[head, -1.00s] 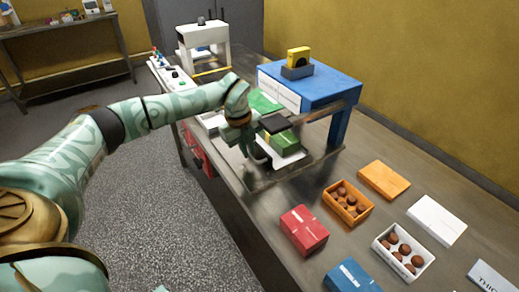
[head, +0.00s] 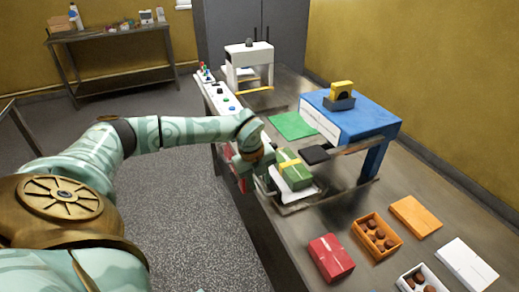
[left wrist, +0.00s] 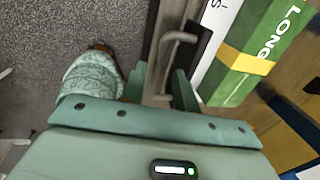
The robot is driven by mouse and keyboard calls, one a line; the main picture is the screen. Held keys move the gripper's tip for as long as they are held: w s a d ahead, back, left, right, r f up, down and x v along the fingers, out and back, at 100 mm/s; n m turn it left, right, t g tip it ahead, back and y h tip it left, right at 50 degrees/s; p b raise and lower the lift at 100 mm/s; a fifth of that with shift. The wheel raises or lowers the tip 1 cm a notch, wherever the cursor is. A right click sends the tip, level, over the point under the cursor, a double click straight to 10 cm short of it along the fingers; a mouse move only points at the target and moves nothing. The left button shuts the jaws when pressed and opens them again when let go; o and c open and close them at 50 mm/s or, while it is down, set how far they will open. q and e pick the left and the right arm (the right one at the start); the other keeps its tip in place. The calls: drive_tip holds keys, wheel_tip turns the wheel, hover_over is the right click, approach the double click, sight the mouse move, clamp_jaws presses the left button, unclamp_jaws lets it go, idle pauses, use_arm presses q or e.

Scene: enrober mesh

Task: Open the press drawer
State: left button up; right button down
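The press (head: 375,118) is the blue, table-like unit on the workbench. Its drawer (head: 303,207) is a low metal tray, partly out from under the press toward the left. A green box (head: 293,174) with a yellow band lies on it; the box also shows in the left wrist view (left wrist: 262,50). The drawer's metal handle (left wrist: 172,42) sits on its outer edge. My left gripper (head: 256,168) is at that edge. In the left wrist view its fingers (left wrist: 160,82) are close together around the handle, though the contact is partly unclear. My right gripper is not in view.
A black pad (head: 315,155) is beside the green box, at the press. A red box (head: 331,257), orange tray (head: 377,236) and orange lid (head: 415,216) lie on the near bench. A white machine (head: 248,66) stands behind. Open floor (head: 190,210) lies left of the bench.

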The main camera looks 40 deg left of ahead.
use_arm(q)
drive_tip(key=shift+r, duration=0.2)
wheel_tip(320, 180, up, 16)
drive_tip(key=s+a+p, duration=0.1)
drive_tip(key=s+p, duration=0.1)
drive_tip(key=shift+s+f+p, duration=0.15)
drive_tip(key=shift+s+p, duration=0.2)
drive_tip(key=shift+s, duration=0.05)
